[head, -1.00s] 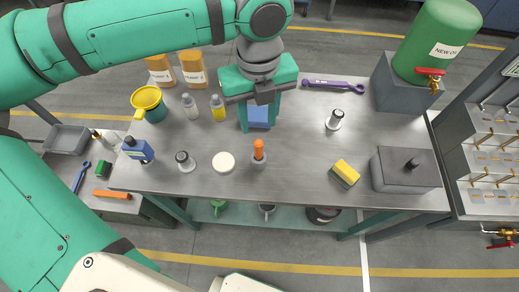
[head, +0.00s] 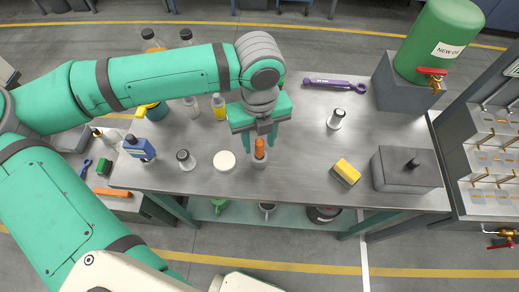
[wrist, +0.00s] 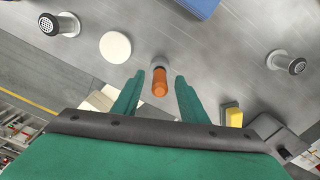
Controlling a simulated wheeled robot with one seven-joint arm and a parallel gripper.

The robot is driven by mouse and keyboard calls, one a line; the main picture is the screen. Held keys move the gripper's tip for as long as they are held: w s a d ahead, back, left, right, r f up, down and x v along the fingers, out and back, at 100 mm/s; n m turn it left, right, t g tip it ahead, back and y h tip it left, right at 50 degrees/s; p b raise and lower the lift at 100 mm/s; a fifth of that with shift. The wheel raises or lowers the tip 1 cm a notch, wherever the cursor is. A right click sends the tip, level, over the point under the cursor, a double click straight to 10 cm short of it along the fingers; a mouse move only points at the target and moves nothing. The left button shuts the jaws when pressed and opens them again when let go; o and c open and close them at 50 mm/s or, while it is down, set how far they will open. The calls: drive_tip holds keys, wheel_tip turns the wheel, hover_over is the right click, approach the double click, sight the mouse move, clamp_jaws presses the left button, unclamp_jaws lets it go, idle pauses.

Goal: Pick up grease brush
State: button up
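The grease brush (head: 259,143) has an orange handle and stands upright in a small grey cup (head: 259,162) on the metal table. In the wrist view the brush's orange handle (wrist: 160,84) shows end-on between my fingers. My gripper (head: 260,135) is just above and behind the brush in the head view. In the wrist view my gripper (wrist: 158,90) is open, with a clear gap on each side of the handle. The fingers are not touching the brush.
A white round disc (head: 224,161) and a metal-topped shaker (head: 186,160) stand left of the brush. A yellow sponge (head: 346,171) and a grey box (head: 406,169) are to the right. A purple wrench (head: 336,84) lies at the back. Table between brush and sponge is clear.

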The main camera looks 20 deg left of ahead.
clamp_jaws()
drive_tip(key=shift+r, duration=0.1)
wheel_tip(320, 180, up, 10)
drive_tip(key=shift+f, duration=0.1)
idle(0.4)
